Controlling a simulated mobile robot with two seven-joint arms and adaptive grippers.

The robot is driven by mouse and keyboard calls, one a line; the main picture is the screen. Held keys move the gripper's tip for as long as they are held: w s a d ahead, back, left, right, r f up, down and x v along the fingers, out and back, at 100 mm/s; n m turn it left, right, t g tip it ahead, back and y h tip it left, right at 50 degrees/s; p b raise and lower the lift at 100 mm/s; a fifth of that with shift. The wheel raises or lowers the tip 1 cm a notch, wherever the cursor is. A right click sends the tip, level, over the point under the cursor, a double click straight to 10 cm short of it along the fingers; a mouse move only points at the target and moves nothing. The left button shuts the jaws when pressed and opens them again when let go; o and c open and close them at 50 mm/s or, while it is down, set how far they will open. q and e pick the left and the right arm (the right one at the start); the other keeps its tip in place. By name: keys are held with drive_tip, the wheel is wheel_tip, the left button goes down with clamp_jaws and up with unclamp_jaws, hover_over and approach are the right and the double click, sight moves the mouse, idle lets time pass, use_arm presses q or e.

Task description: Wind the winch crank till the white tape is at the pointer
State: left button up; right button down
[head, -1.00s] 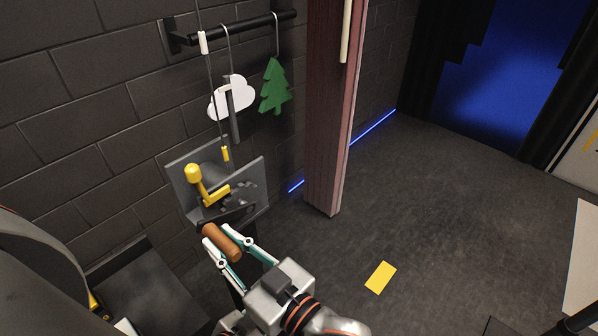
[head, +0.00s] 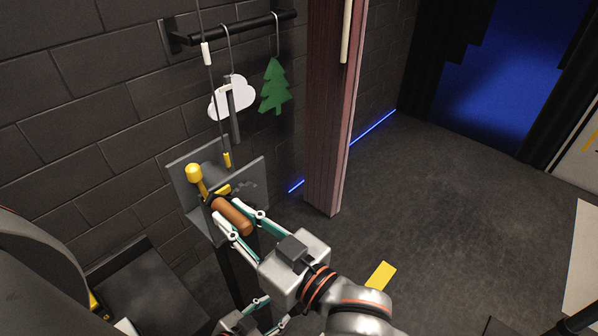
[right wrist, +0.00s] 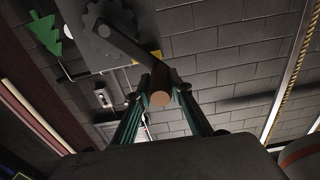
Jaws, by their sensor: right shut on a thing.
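My right gripper (head: 233,212) is shut on the brown crank handle (head: 236,217); the right wrist view shows the handle's round end (right wrist: 160,99) between the fingers and the dark crank arm (right wrist: 122,42). The white tape (head: 207,54) is on the cable, above what looks like the pointer (head: 223,87), a light mark on a grey upright bar.
A white cloud (head: 244,92) and a green tree (head: 275,88) hang from a black rail (head: 240,25). A yellow card (head: 381,274) lies on the floor, which is open to the right.

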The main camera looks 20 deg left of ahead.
drive_tip(key=w, duration=0.1)
drive_tip(key=w+d, duration=0.1)
drive_tip(key=w, duration=0.1)
drive_tip(key=w+d+r, duration=0.1)
drive_tip(key=w, duration=0.1)
drive_tip(key=shift+r, duration=0.1)
drive_tip(key=w, duration=0.1)
drive_tip(key=w+d, duration=0.1)
drive_tip(key=w, duration=0.1)
drive_tip(key=w+d, duration=0.1)
drive_tip(key=w, duration=0.1)
drive_tip(key=shift+a, duration=0.1)
idle(0.3)
